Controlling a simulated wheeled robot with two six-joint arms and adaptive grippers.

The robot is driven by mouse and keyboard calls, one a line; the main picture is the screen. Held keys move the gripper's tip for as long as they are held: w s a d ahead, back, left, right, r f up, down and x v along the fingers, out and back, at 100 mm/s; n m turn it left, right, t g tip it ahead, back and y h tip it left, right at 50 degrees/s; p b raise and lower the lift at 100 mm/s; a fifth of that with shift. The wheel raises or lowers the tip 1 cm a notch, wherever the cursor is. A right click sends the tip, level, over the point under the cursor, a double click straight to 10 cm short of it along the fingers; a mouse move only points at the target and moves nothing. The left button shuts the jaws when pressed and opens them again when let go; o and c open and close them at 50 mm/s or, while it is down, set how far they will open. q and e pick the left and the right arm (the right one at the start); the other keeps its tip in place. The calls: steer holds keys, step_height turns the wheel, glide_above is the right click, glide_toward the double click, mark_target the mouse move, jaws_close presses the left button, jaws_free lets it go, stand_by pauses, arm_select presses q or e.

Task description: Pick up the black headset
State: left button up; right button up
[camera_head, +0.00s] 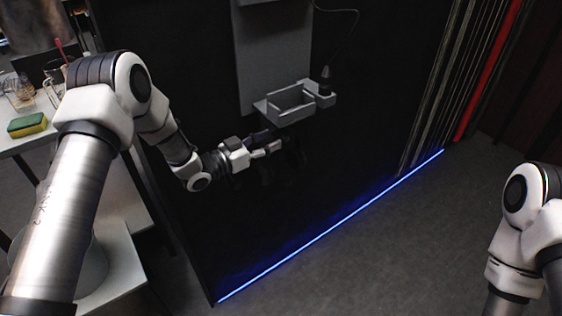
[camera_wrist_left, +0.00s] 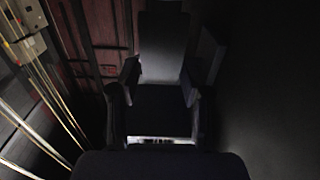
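I cannot make out a black headset for certain. A small dark device on a thin cable (camera_head: 326,76) stands at the right end of a grey tray (camera_head: 290,103) on the black wall panel. My left gripper (camera_head: 290,153) is dark against the black panel, just below the tray, and its outline is hard to see. In the left wrist view its two dark fingers (camera_wrist_left: 160,88) stand apart, with no object clearly between them. My right arm shows at the right edge of the head view; its gripper is out of the picture.
The black panel (camera_head: 225,235) has a blue light strip (camera_head: 330,226) along its base. A white table (camera_head: 20,143) with a yellow-green sponge (camera_head: 27,124) and glassware stands at the left. Grey floor (camera_head: 400,245) is clear at lower right.

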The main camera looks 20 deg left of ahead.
arm_select(q)
jaws_close()
steer(key=shift+r, duration=0.1)
steer(key=shift+d+r, duration=0.15)
steer(key=shift+r, duration=0.05)
step_height(320, 180, up, 6)
steer(key=shift+s+r, duration=0.1)
steer(key=s+d, duration=1.2)
steer(key=d, duration=0.3)
steer(key=shift+d, duration=0.25)
